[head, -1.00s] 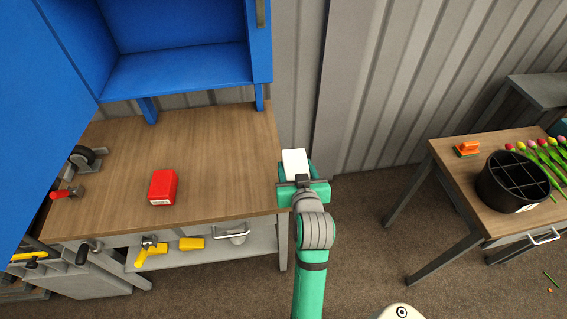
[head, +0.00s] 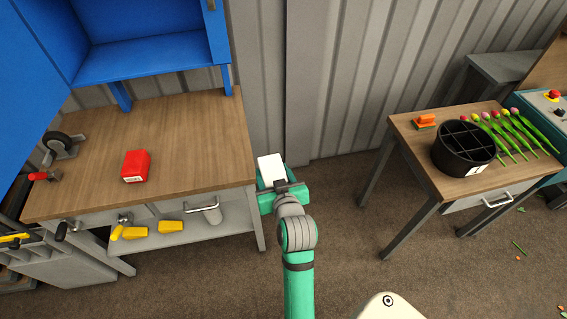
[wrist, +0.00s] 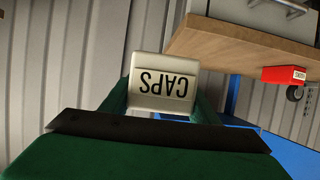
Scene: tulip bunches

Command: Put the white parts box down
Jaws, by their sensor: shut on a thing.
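The white parts box (head: 270,167) is held at the end of my arm, just right of the wooden workbench's right edge in the head view. In the wrist view the white box (wrist: 162,85) carries a label reading "CAPS", seen upside down. My gripper (head: 279,186) is shut on the box, with a green finger on each side of it in the wrist view. The box is in the air, apart from any table. The workbench top (head: 200,130) lies to its left, and the right-hand table (head: 408,133) stands farther off to the right.
A red box (head: 135,166) and a clamp-like tool (head: 62,146) are on the workbench, under a blue cabinet (head: 150,60). The right-hand table holds a black divided bucket (head: 462,148), an orange item (head: 425,121) and tulips (head: 515,133). Bare floor lies between the tables.

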